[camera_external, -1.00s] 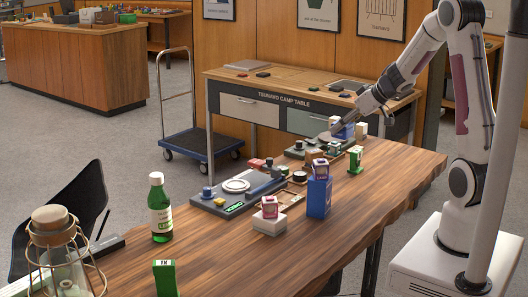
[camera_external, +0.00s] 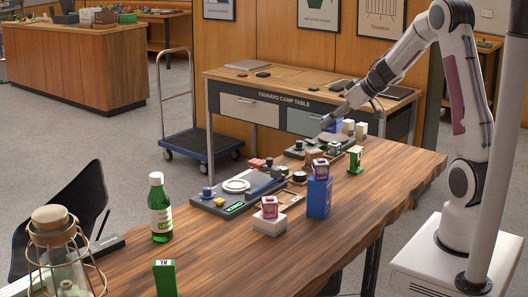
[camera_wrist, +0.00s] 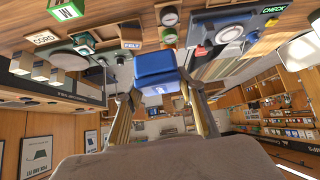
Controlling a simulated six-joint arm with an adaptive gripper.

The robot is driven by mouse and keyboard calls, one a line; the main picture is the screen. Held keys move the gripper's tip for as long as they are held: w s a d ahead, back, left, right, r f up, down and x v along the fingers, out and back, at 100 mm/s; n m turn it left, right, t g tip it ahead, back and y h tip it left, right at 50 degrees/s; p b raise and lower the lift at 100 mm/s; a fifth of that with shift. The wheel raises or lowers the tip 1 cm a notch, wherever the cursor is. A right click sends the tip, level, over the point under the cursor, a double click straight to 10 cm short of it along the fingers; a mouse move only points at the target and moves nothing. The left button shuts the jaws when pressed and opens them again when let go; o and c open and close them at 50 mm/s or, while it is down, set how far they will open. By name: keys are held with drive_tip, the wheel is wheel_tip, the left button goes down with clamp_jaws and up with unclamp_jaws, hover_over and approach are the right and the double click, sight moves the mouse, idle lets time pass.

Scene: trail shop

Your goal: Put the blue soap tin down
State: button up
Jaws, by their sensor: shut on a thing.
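The blue soap tin (camera_wrist: 156,70) fills the centre of the wrist view, between the two fingers of my gripper (camera_wrist: 160,92). My gripper is shut on it. In the external view my gripper (camera_external: 328,121) is at the far part of the wooden table, above the dark tray with small items. The gap between the tin and the surface below is too small to judge.
A grey tray (camera_external: 232,209) with a white plate stands mid-table. A green bottle (camera_external: 160,210) and lantern (camera_external: 62,250) stand left.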

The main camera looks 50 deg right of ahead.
drive_tip(key=w+d+f+n+y, duration=0.1)
drive_tip(key=w+f, duration=0.3)
drive_tip(key=w, duration=0.7)
drive_tip(key=w+d+f+n+y, duration=0.2)
drive_tip(key=w+d+f+n, duration=0.1)
drive_tip(key=w, duration=0.8)
drive_tip(key=shift+w+d+f+g, duration=0.15)
drive_tip(key=shift+d+f+g, duration=0.15)
drive_tip(key=shift+d+f, duration=0.35)
drive_tip(key=shift+f, duration=0.15)
drive_tip(key=shift+f, duration=3)
drive_tip(key=shift+f, duration=1.85)
drive_tip(key=shift+f, duration=0.1)
